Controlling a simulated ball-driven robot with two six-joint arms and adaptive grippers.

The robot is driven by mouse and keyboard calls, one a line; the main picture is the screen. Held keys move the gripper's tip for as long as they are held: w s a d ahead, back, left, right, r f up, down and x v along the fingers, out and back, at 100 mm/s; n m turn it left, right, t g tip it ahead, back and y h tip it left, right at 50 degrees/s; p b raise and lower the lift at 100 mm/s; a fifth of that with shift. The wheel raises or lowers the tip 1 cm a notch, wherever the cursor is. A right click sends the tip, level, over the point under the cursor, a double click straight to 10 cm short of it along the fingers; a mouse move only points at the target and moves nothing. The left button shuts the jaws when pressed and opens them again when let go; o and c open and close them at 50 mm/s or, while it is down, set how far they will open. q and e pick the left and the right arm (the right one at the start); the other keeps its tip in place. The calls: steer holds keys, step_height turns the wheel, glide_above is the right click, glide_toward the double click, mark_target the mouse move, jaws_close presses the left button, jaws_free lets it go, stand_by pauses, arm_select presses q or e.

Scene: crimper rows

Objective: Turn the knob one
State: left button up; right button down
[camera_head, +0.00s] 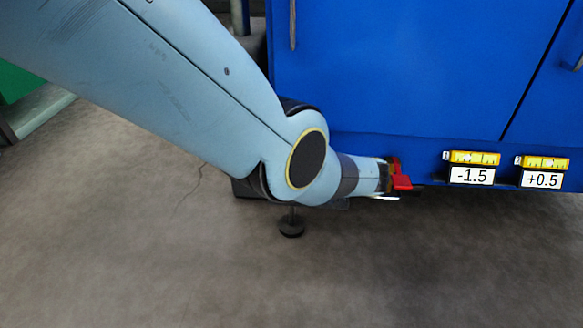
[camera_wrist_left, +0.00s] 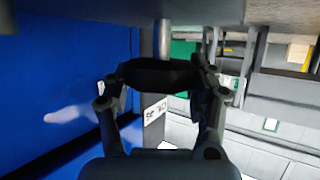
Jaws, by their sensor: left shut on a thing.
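The knob shows in the left wrist view as a black round piece (camera_wrist_left: 158,74) on a bright metal shaft (camera_wrist_left: 163,38). My left gripper (camera_wrist_left: 160,84) has its two fingers on either side of the knob and is shut on it. In the head view my left gripper (camera_head: 392,181) is at the lower edge of the blue cabinet (camera_head: 410,70), where the knob is hidden from that side. A small red part (camera_head: 401,182) shows at the fingers. My right gripper is in neither view.
Two yellow scales with white labels, "-1.5" (camera_head: 472,175) and "+0.5" (camera_head: 541,180), sit on the cabinet's lower edge, right of my left gripper. A black foot (camera_head: 291,228) stands on the floor below my arm. The floor (camera_head: 400,275) in front is clear.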

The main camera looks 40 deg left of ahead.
arm_select(q)
steer(key=o, duration=1.2)
steer(key=shift+c, duration=0.2)
steer(key=v, duration=1.2)
steer(key=shift+f, duration=0.1)
